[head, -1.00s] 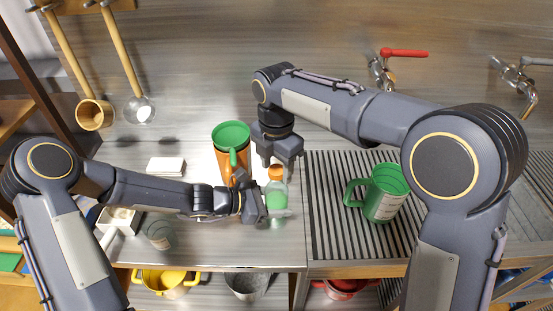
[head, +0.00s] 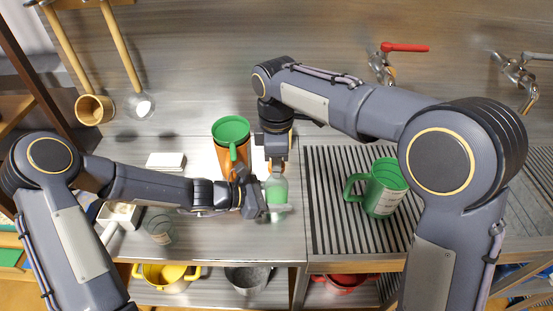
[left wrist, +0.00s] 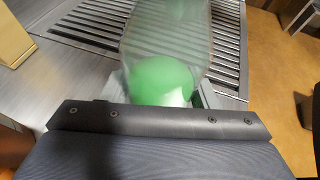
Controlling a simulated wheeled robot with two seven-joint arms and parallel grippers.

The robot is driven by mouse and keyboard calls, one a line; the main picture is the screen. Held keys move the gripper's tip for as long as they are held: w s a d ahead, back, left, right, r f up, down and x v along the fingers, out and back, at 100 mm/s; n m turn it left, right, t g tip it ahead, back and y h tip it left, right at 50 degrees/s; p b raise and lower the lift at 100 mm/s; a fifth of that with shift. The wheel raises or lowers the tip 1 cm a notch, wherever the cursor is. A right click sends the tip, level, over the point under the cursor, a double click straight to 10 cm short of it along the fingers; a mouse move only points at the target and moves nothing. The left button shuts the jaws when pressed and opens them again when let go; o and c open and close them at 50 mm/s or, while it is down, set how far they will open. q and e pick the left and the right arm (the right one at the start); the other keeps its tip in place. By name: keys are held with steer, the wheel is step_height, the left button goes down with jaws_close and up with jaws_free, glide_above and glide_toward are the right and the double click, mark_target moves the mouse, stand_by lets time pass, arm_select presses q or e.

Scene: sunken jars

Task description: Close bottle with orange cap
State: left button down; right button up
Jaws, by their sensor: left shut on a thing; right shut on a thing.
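The clear bottle with green contents (head: 277,193) stands near the front edge of the steel counter. It also shows, blurred, in the left wrist view (left wrist: 165,75). My left gripper (head: 268,203) is shut on the bottle's body from the left. My right gripper (head: 276,165) points down from above at the bottle's top and is shut on the orange cap. The jaws hide nearly all of the cap, so I cannot tell whether it touches or sits on the bottle's neck.
An orange cup with a green top (head: 231,140) stands close behind and left of the grippers. A green mug (head: 384,188) stands on the ribbed drainer at right. A small glass (head: 159,229) and a white block (head: 166,161) are at left. Pots sit on the shelf below.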

steer(key=m, duration=1)
steer(key=shift+m, duration=0.3)
steer(key=m, duration=1.1)
steer(key=o, duration=1.1)
steer(key=shift+c, duration=0.2)
steer(key=shift+r, duration=2.25)
steer(key=shift+c, duration=0.3)
